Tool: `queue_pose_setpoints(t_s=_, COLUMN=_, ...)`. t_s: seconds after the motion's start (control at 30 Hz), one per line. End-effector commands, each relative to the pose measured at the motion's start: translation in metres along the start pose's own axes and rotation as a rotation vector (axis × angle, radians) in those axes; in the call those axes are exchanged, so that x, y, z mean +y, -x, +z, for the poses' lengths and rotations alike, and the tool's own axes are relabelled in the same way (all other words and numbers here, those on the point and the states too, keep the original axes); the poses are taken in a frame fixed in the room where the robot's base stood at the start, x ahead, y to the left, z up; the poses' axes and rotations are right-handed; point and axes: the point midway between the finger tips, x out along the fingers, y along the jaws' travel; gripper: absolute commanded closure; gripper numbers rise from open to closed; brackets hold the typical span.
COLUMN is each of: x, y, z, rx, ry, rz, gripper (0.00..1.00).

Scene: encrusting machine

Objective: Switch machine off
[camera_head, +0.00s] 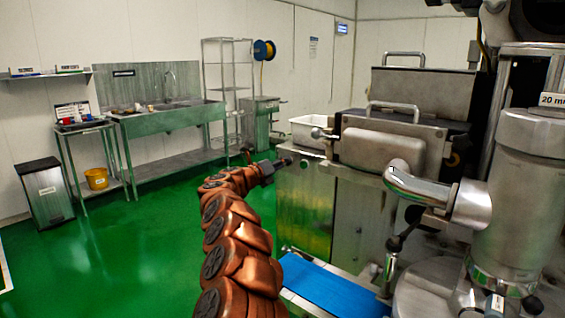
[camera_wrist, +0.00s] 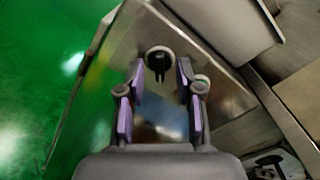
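The encrusting machine (camera_head: 385,205) is a large steel unit on the right in the head view. In the wrist view, a dark switch knob (camera_wrist: 159,57) sits on a pale round plate on the machine's steel panel (camera_wrist: 120,45). My gripper (camera_wrist: 161,73) is open, with its purple-padded fingers apart. The knob appears between and just beyond the fingertips; I cannot tell whether they touch it. In the head view, my gripper (camera_head: 279,166) is small and dark at the end of my copper-coloured arm, beside the machine's left side. The knob cannot be made out there.
A white tub (camera_head: 308,131) sits on top of the machine near my gripper. A blue conveyor belt (camera_head: 335,290) runs low at the front. A sink bench (camera_head: 170,120) and grey bin (camera_head: 45,192) stand at the far left. Green floor (camera_head: 130,250) left of my arm is clear.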

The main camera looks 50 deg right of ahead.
Motion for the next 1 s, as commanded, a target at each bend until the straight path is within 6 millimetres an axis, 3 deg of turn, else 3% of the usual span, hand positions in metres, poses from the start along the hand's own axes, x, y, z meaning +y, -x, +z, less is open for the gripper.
queue_pose_setpoints(t_s=0.53, x=0.0004, y=-0.0086, z=0.0003, rx=-0.002, ry=-0.001, rz=0.002, gripper=0.65)
queue_pose_setpoints(t_s=0.87, x=0.0004, y=-0.0085, z=0.0003, rx=-0.002, ry=-0.001, rz=0.002, gripper=0.99)
queue_pose_setpoints(t_s=1.0, x=0.0004, y=-0.0085, z=0.0003, rx=-0.002, ry=0.0, rz=0.002, gripper=1.0)
